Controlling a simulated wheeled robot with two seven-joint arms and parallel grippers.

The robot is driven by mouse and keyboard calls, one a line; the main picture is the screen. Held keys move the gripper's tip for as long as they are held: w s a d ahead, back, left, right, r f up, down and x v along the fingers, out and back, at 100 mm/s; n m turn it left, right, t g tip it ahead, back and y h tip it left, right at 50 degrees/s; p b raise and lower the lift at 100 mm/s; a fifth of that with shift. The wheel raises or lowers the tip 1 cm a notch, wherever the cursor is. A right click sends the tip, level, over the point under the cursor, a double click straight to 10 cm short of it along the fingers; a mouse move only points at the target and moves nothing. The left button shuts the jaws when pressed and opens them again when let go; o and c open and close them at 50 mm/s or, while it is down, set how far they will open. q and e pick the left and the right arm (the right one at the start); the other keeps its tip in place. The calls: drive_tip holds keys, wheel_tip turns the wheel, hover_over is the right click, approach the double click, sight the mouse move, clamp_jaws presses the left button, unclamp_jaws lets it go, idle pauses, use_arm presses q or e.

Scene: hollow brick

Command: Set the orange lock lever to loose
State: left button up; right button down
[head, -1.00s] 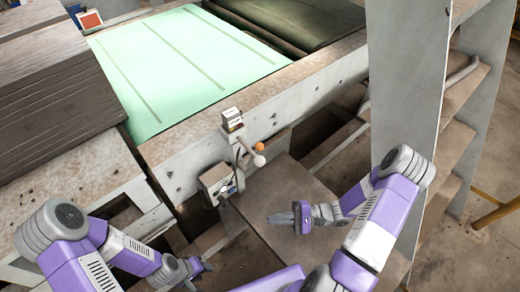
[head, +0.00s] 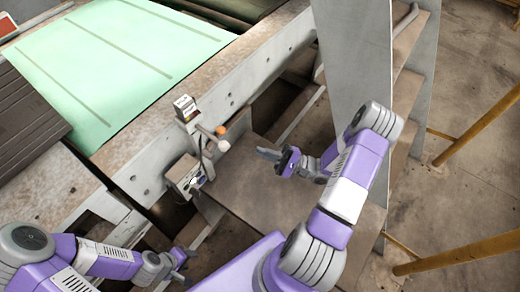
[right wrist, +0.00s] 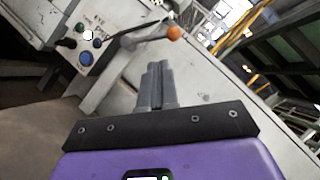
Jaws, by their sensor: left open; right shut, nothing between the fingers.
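The orange knob of the lock lever (head: 220,130) shows beside the control post, close to a white ball knob (head: 223,146). In the right wrist view the orange knob (right wrist: 175,33) sits at the end of a grey lever arm, just beyond my fingertips. My right gripper (head: 262,153) is shut and empty, to the right of the knobs and apart from them; its closed fingers (right wrist: 157,68) point toward the lever. My left gripper (head: 188,256) is open and empty at the lower left, well below the lever. I cannot read the lever's setting labels.
A grey control box (head: 187,175) with buttons is below the lever. A pale green panel (head: 110,55) lies on the machine bed behind. Yellow rails (head: 480,128) are at the far right.

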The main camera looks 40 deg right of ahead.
drive_tip(key=x, duration=1.1)
drive_tip(key=shift+a, duration=0.15)
